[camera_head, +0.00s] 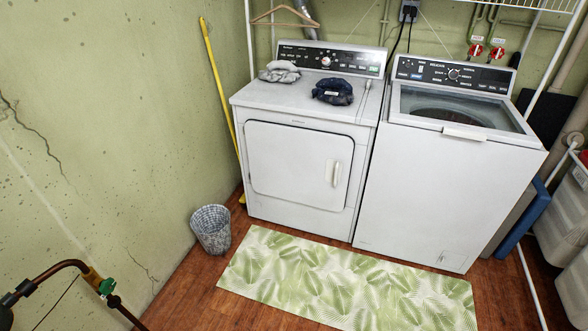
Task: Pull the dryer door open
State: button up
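The white dryer (240,185) stands against the back wall, left of the washer. Its front door (290,160) is a rounded rectangle with a dark seam all around and looks closed. A pale upright handle (337,173) sits near the door's right edge, at about mid height. Nothing covers the door or the handle in this view. My gripper is not in view, so its place relative to the handle cannot be told.
A top-loading washer (440,195) adjoins the dryer's right side. A patterned mat (340,285) lies before both. A wicker bin (212,230) and a yellow pole (217,80) stand left. A copper pipe (70,264) shows lower left.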

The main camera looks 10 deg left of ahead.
aim_at(303, 167)
jog(key=i+j, duration=0.3)
jog(key=i, duration=0.15)
jog(key=i+j+u, duration=0.1)
jog(key=i+j, duration=0.2)
jog(key=i, duration=0.2)
jog(key=i+j, duration=0.25)
jog(key=i, duration=0.2)
jog(key=i+j, duration=0.25)
jog(key=i, duration=0.25)
jog(key=i+j+u, duration=0.1)
jog(key=i+j, duration=0.15)
jog(key=i, duration=0.2)
